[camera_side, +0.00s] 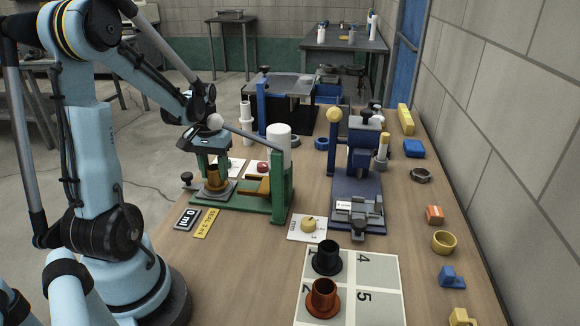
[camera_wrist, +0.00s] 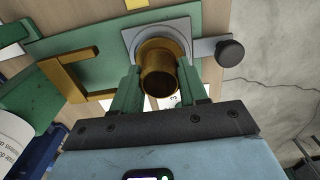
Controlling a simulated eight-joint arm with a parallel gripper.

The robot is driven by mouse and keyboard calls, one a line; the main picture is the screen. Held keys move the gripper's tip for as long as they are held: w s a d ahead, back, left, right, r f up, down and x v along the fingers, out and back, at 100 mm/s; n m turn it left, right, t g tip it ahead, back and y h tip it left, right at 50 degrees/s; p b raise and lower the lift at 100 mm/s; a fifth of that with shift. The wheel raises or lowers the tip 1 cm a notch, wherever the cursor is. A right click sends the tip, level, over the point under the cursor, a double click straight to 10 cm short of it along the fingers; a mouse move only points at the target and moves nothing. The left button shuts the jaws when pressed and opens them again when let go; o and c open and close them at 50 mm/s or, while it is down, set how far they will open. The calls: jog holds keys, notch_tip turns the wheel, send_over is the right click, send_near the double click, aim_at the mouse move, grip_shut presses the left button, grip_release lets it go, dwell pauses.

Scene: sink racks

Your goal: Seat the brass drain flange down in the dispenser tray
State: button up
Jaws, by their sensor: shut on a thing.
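The brass drain flange (camera_side: 212,181) is upright, with its wide rim down, at the grey dispenser tray (camera_side: 229,188) on the left of the green dispenser (camera_side: 281,190). In the wrist view the brass flange (camera_wrist: 159,76) stands in front of the grey square tray (camera_wrist: 129,37), its tube opening toward the camera. My gripper (camera_wrist: 159,84) has its green fingers shut on the tube from both sides. It also shows in the side view (camera_side: 211,163), above the tray. The rim looks at or very near the tray; the contact itself is hidden.
A blue press (camera_side: 361,170) stands to the right. A numbered mat (camera_side: 378,297) at the front holds a black flange (camera_side: 327,258) and a copper flange (camera_side: 322,299). Small parts line the right table edge.

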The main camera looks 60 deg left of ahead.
jog(key=shift+f, duration=0.55)
jog(key=o, duration=1.2)
jog(key=shift+r, duration=0.1)
notch_tip(320, 180, up, 12)
jog(key=shift+f, duration=0.1)
dwell(0.4)
jog(key=shift+f, duration=6.05)
jog(key=shift+r, duration=0.15)
